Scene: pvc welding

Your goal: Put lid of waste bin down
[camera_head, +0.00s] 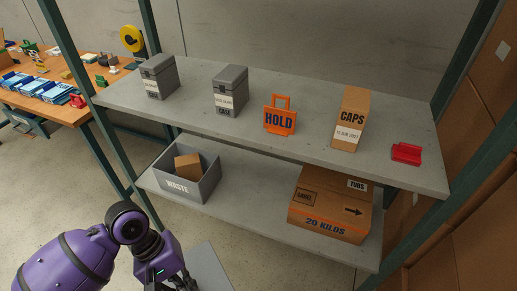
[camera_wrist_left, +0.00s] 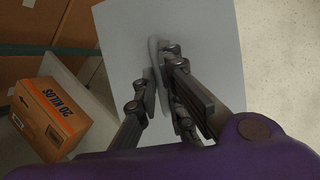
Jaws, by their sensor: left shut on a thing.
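The grey open waste bin (camera_head: 178,187), marked WASTE, stands on the lower shelf in the head view. A brown block (camera_head: 188,165) is inside it and shows above the rim. My left gripper (camera_head: 184,286) is at the bottom of the head view, in front of the lower shelf and apart from the bin. It is shut on the raised handle of a flat grey lid (camera_wrist_left: 210,35), which fills the middle of the left wrist view. Part of the lid (camera_head: 212,268) also shows beside the gripper in the head view. My right gripper is in neither view.
A cardboard box (camera_head: 325,222) marked 20 KILOS stands right of the bin, with bare shelf (camera_head: 245,205) between. Green posts frame the rack.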

